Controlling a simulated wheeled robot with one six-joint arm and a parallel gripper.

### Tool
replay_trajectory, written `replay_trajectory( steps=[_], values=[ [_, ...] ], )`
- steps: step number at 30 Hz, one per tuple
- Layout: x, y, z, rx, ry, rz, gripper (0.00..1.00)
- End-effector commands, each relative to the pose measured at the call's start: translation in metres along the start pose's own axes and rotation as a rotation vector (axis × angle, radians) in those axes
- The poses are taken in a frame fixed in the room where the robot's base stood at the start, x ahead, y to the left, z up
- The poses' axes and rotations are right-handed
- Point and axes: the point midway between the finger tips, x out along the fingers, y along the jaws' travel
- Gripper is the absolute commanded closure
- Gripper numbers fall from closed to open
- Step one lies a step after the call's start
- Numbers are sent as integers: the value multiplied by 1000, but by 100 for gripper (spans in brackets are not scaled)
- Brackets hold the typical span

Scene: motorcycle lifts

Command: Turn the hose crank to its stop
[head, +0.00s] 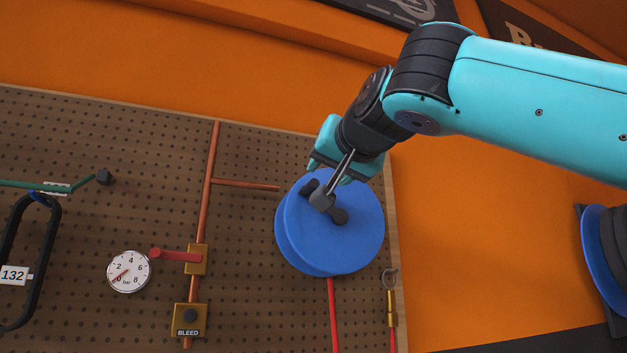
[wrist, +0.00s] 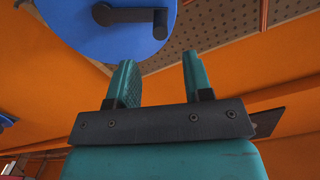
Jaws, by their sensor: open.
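The blue hose reel (head: 345,240) is mounted at the right edge of the pegboard. Its dark crank (head: 338,215) sits on the reel's front face. In the wrist view the crank's arm (wrist: 130,15) runs from the hub to a dark handle (wrist: 160,24) on the right. My gripper (head: 334,172) is in front of the reel's upper part in the head view and partly overlaps it. In the wrist view my gripper (wrist: 157,72) is open with nothing between its fingers. The handle shows just beyond the fingertips, between their lines, with no visible contact.
A copper pipe (head: 208,190) with a red-levered valve (head: 195,259), a gauge (head: 129,271) and a BLEED block (head: 189,320) stand left of the reel. A red hose (head: 333,310) hangs below it. A brass fitting (head: 391,305) is at lower right.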

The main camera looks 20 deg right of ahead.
Motion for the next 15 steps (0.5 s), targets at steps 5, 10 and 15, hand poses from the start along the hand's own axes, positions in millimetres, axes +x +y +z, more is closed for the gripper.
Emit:
replay_trajectory(
  steps=[5, 10, 15],
  values=[
    [42, 0, -4, -3, 1, 6, 54],
    [68, -1, -3, -1, 0, 3, 54],
    [81, -1, -2, 1, 1, 0, 54]
  ],
)
